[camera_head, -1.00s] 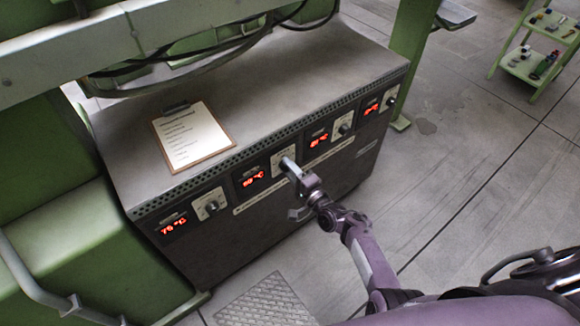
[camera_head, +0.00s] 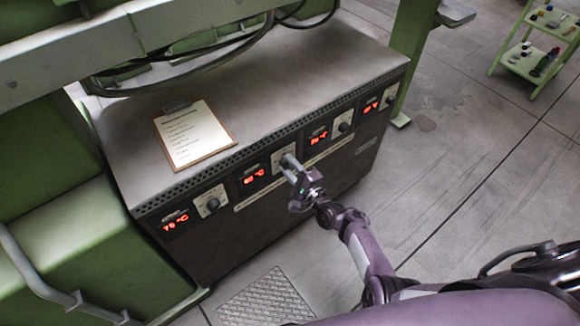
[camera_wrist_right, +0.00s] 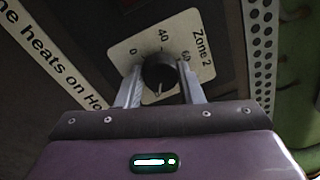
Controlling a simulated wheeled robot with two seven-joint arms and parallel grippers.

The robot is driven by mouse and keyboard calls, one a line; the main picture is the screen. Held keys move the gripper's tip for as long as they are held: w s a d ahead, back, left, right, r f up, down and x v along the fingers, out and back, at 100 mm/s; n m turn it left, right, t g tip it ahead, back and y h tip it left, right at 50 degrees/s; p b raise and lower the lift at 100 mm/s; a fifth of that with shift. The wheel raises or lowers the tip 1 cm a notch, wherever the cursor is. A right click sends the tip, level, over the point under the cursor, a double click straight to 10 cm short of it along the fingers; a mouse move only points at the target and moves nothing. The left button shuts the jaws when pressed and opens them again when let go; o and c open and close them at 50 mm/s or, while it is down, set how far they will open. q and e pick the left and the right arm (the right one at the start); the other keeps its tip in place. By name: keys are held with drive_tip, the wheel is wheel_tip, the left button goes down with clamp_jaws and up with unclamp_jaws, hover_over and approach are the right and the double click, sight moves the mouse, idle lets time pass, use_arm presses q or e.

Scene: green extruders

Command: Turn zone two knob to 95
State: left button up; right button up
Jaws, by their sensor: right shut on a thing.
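The zone two knob (camera_wrist_right: 157,70) is a dark round knob on a pale plate (camera_wrist_right: 192,48) marked "Zone 2" with the numbers 0, 40 and 60 visible. My right gripper (camera_wrist_right: 158,82) is shut on this knob, one metal finger on each side. A light pointer mark shows on the knob's near side; the rest of the dial is hidden by my gripper. In the head view my right gripper (camera_head: 287,163) reaches the second panel from the left. The red display (camera_head: 253,176) beside it seems to read about 60 °C, but the digits are blurred. My left gripper is not in view.
The control cabinet (camera_head: 300,62) has other knobs at left (camera_head: 213,204) and right (camera_head: 344,127), each beside a red display. A clipboard (camera_head: 194,136) lies on top. Cables (camera_head: 180,68) hang above it. The floor at right (camera_head: 460,170) is clear.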

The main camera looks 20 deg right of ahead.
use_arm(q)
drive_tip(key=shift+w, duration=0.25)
use_arm(e)
drive_tip(key=o, duration=1)
drive_tip(key=shift+s+d, duration=0.1)
drive_tip(key=shift+s, duration=0.2)
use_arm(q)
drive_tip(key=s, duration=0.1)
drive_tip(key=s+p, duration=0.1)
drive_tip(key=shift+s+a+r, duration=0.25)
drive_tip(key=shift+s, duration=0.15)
use_arm(e)
drive_tip(key=v, duration=0.7)
drive_tip(key=shift+s, duration=0.1)
drive_tip(key=shift+f, duration=0.1)
